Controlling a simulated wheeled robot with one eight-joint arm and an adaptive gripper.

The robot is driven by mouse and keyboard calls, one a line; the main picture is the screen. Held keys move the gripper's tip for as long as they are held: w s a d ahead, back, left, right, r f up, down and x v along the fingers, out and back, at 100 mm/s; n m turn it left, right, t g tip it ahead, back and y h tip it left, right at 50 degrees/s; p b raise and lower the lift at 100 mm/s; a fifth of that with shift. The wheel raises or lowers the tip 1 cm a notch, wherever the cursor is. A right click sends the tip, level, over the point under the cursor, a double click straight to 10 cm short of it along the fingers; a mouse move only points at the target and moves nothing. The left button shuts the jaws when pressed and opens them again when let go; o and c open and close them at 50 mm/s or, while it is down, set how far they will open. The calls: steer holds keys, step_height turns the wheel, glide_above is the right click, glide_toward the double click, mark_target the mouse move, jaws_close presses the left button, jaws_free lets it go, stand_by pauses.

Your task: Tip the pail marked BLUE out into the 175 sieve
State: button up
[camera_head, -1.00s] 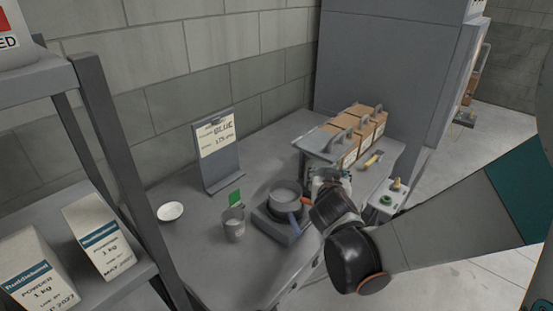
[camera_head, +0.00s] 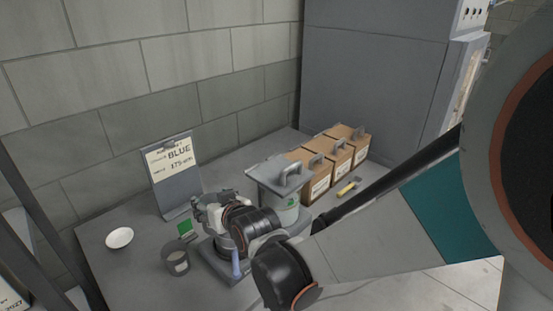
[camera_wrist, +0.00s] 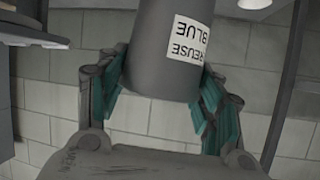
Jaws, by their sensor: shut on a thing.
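My gripper (camera_wrist: 155,95) is shut on a grey pail (camera_wrist: 160,55). The pail's white label, reading REUSE BLUE, appears upside down in the wrist view. The pail's mouth is out of frame there, so its contents are hidden. In the head view my gripper (camera_head: 215,208) is over the grey base (camera_head: 215,262) with the blue handle (camera_head: 236,262). The gripper and wrist largely hide the sieve on that base, and the held pail is hard to make out. A clipboard sign (camera_head: 174,162) at the wall reads BLUE and 175 µm.
A small cup (camera_head: 176,262) stands left of the base, near a green card (camera_head: 187,231). A white dish (camera_head: 119,238) lies farther left. To the right are a grey container with a green mark (camera_head: 285,212), brown boxes (camera_head: 318,178) and a yellow-handled tool (camera_head: 348,188).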

steer(key=shift+w+d+f+m+g+y+p, duration=0.1)
steer(key=shift+d+f+m+g+y+p, duration=0.1)
steer(key=shift+m+g+p, duration=0.25)
steer(key=shift+w+d+f+m+g+y+p, duration=0.1)
steer(key=shift+m+g+y+p, duration=0.1)
steer(key=shift+m+g, duration=0.4)
steer(key=shift+w+f+m+g+y, duration=0.2)
steer(key=shift+f+m+g+y, duration=0.45)
steer(key=shift+m+g, duration=0.5)
steer(key=f+m, duration=0.1)
steer(key=f+m+g+y+b, duration=0.1)
steer(key=w+f+m+g+b, duration=0.1)
steer(key=shift+d+y, duration=0.25)
steer(key=shift+d, duration=0.05)
steer(key=shift+w+f+m+g+y+b, duration=0.1)
steer(key=shift+f+m+g+y+b, duration=0.2)
steer(key=shift+m+g+y+b, duration=0.5)
steer(key=shift+w+d+f+m+b, duration=0.15)
steer(key=shift+m+b, duration=0.25)
steer(key=shift+b, duration=0.4)
